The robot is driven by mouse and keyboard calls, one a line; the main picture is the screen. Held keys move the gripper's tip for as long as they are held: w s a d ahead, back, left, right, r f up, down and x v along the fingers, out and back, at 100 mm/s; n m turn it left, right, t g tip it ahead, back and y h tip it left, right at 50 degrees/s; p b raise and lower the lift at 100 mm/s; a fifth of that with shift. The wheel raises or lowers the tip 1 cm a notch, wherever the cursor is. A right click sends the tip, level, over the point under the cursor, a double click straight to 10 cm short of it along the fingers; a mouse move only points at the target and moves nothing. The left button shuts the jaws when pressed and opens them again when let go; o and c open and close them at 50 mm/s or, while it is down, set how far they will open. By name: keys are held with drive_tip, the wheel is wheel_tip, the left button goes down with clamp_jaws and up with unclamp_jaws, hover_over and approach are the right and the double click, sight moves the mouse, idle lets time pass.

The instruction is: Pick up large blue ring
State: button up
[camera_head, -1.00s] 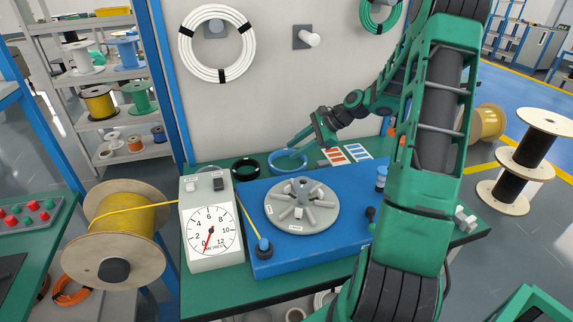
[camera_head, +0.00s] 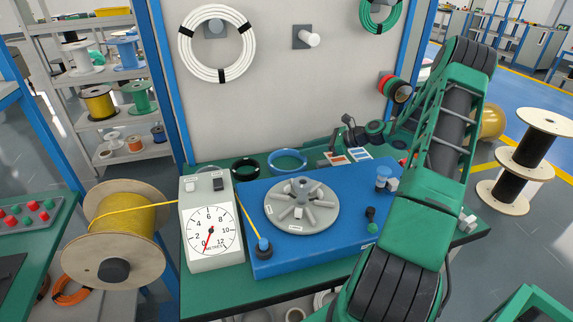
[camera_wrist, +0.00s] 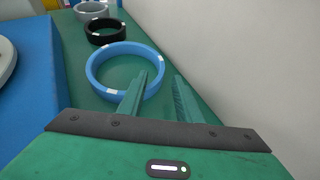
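The large blue ring (camera_head: 288,169) lies flat on the green bench behind the blue board. In the wrist view the blue ring (camera_wrist: 92,75) is just ahead of my gripper (camera_wrist: 160,78). My gripper is open and empty, its two green fingers apart. In that view the left finger overlaps the ring's near right side and the right finger is outside the ring. I cannot tell the height gap or any contact. In the head view my gripper (camera_head: 338,137) is small and partly unclear, to the right of the ring.
A black ring (camera_wrist: 105,40) and a grey ring (camera_wrist: 90,12) lie beyond the blue one. The blue board (camera_head: 330,235) carries a grey wheel (camera_head: 320,215). A dial meter (camera_head: 212,255) stands left. A pale wall panel (camera_head: 290,110) rises behind the bench.

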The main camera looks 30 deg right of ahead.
sight(297, 151)
drive_tip(key=shift+x, duration=2.75)
drive_tip(key=shift+d, duration=0.15)
drive_tip(key=shift+c, duration=0.4)
clamp_jaws()
